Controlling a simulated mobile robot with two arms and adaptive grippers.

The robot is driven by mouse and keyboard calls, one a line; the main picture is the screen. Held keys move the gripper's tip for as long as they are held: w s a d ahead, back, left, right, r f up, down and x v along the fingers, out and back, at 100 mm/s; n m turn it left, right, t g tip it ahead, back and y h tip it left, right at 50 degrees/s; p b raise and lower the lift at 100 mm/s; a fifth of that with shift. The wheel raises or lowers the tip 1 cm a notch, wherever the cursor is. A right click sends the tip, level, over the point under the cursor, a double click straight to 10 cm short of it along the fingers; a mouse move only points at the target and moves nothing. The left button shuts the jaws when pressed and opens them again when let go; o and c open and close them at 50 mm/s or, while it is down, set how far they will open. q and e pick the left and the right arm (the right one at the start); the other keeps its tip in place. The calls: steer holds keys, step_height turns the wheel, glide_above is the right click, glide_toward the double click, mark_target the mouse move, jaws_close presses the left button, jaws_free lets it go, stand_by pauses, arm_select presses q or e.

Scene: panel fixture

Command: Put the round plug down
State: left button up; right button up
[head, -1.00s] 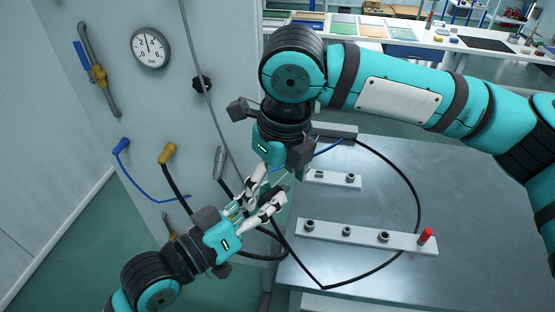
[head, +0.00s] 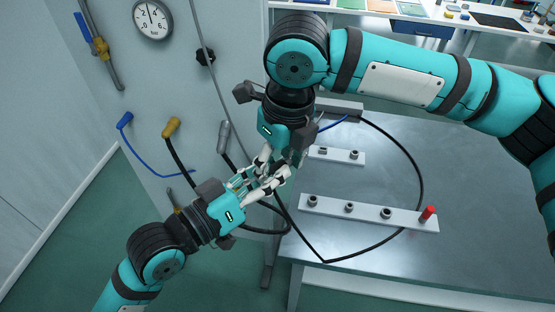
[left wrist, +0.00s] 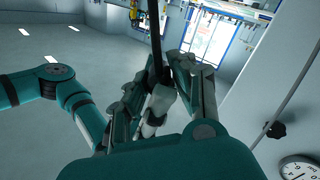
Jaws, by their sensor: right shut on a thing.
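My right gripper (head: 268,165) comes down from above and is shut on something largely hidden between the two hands. I cannot make out the round plug clearly there. My left gripper (head: 255,182) reaches up from the lower left and meets the right one. In the left wrist view the left fingers (left wrist: 163,82) stand apart, on either side of a dark cable-like piece (left wrist: 156,42) and pale fingertips. A black cable (head: 303,243) runs from the hands down to the table. A holder strip (head: 330,208) with several dark round sockets lies on the table.
A red-topped piece (head: 428,213) stands at the strip's right end. A shorter strip (head: 336,155) lies behind. The wall panel at left carries a gauge (head: 152,19), a blue plug (head: 125,120), a yellow plug (head: 171,127) and a grey plug (head: 224,136). The table's right side is clear.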

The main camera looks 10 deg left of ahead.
arm_select(q)
steer(key=o, duration=0.5)
steer(key=shift+o, duration=0.2)
